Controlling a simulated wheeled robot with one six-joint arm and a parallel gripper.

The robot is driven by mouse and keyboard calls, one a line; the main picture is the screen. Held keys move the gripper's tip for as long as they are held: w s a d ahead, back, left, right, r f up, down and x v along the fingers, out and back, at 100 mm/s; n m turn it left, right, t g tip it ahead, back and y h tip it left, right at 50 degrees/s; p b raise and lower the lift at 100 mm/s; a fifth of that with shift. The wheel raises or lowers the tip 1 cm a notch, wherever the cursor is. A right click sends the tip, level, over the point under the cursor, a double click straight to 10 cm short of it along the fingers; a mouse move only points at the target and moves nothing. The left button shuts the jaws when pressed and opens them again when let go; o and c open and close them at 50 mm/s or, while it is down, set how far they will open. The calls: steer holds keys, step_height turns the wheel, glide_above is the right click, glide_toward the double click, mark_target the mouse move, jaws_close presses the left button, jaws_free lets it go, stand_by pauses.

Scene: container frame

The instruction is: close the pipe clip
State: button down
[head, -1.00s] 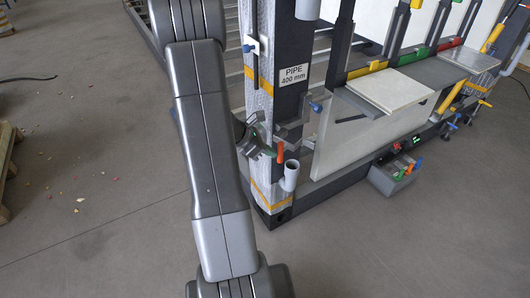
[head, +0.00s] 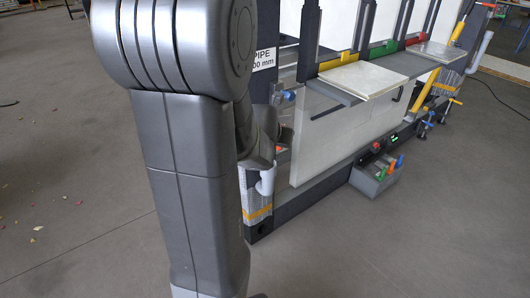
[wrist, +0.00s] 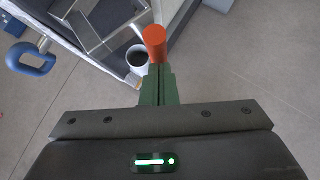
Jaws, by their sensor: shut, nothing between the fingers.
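My gripper (wrist: 158,78) is shut and empty, its green fingers pressed together in the wrist view. An orange lever end (wrist: 154,38) stands right at the fingertips; I cannot tell whether they touch. Beside it is the open round end of a grey pipe (wrist: 138,57), also visible in the head view (head: 265,183). A grey metal bracket (wrist: 97,28) lies beyond, at upper left. I cannot tell which part is the clip's moving half or how far it is open. In the head view my arm hides most of the clip and the fingertips.
A blue handle (wrist: 30,59) shows at left in the wrist view. In the head view a "PIPE" label (head: 264,58), a pale panel (head: 335,130) and a grey bin (head: 376,180) with coloured handles are to the right. Floor in front is clear.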

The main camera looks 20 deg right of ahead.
steer(key=shift+w+d+n+t+y+p, duration=0.2)
steer(key=shift+w+d+n+y, duration=0.15)
steer(key=shift+d+n, duration=0.35)
steer(key=shift+w+d+n+t+y+p, duration=0.2)
steer(key=shift+w+d+n+y, duration=0.15)
steer(key=shift+d, duration=0.5)
steer(key=shift+w+d+n+t+y+p, duration=0.1)
steer(key=shift+w+d+n+t+y, duration=0.15)
steer(key=shift+d+n, duration=0.45)
steer(key=shift+d+r, duration=0.1)
steer(key=shift+d, duration=0.05)
